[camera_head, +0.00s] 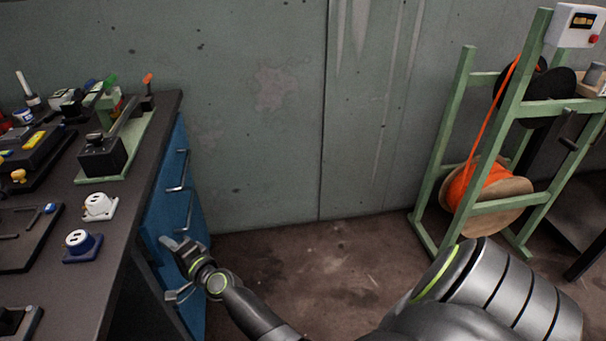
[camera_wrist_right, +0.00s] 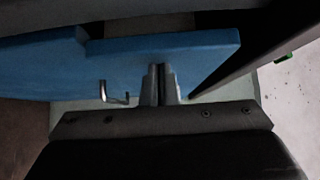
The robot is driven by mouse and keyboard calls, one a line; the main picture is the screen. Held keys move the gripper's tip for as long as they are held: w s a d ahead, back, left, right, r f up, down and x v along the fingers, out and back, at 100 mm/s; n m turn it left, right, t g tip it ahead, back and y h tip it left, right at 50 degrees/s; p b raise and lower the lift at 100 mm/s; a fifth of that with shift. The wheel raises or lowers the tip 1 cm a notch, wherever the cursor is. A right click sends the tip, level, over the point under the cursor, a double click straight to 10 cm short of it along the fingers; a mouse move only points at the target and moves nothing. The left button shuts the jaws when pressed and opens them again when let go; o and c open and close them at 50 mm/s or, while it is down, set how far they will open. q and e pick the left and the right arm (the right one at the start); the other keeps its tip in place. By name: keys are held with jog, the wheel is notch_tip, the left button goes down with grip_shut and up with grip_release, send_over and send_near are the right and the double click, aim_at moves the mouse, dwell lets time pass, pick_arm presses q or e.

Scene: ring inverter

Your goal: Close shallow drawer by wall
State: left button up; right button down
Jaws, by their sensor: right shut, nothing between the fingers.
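The blue drawer cabinet (camera_head: 160,208) stands under the left workbench, beside the wall, with several metal handles on its fronts. My right gripper (camera_head: 168,243) is shut and empty, its tips close to the blue fronts below the second handle (camera_head: 189,208). In the right wrist view the shut fingers (camera_wrist_right: 160,72) reach the lower edge of a blue panel (camera_wrist_right: 175,46); I cannot tell whether they touch it. A handle (camera_wrist_right: 113,96) shows left of the fingers. The head view does not show clearly how far any drawer stands out. My left gripper is not in view.
The dark workbench top (camera_head: 115,232) holds tools, sockets and a green-based device (camera_head: 115,150). The grey wall (camera_head: 265,110) is behind. A green rack (camera_head: 445,160) with an orange cable reel (camera_head: 485,185) stands at right. The floor (camera_head: 330,265) between is clear.

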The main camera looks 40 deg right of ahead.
jog(key=shift+w+a, duration=0.35)
jog(key=shift+a, duration=0.2)
jog(key=shift+w+a, duration=0.35)
jog(key=shift+a, duration=0.2)
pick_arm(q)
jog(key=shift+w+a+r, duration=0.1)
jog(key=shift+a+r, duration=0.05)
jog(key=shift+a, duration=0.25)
pick_arm(e)
jog(key=shift+a+r, duration=0.1)
jog(key=shift+r, duration=0.05)
